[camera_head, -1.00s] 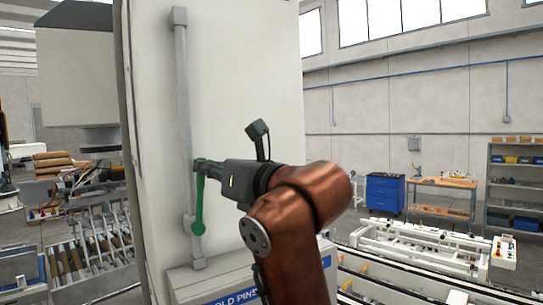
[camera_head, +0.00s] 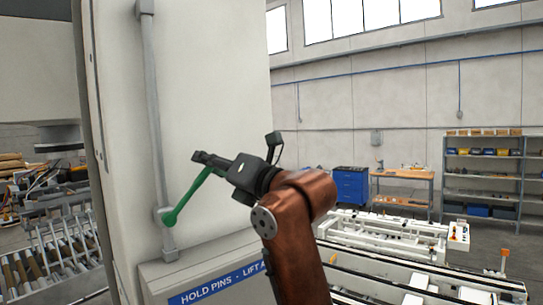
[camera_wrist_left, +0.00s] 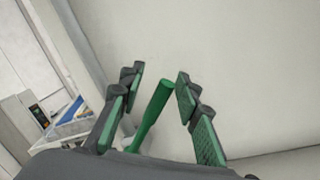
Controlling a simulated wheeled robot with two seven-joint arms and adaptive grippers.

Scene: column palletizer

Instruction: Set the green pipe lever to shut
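The green pipe lever (camera_head: 190,193) has its pivot low on a grey vertical pipe (camera_head: 154,110) fixed to a pale column. It slants up and to the right, away from the pipe. My left gripper (camera_head: 203,157) is at the lever's upper free end, reaching in from the right. In the left wrist view the lever (camera_wrist_left: 151,113) stands between the two green-padded fingers (camera_wrist_left: 157,84). The fingers are apart, with a gap visible on both sides of the lever, the smaller one on the right. My right gripper is not in view.
The pale column (camera_head: 215,100) stands directly behind the lever. Below is a ledge with a blue sign (camera_head: 212,287), partly hidden by my arm. A roller conveyor (camera_head: 50,255) is at the left. A blue cabinet (camera_head: 350,186), workbench (camera_head: 403,176) and shelves (camera_head: 483,170) stand far right.

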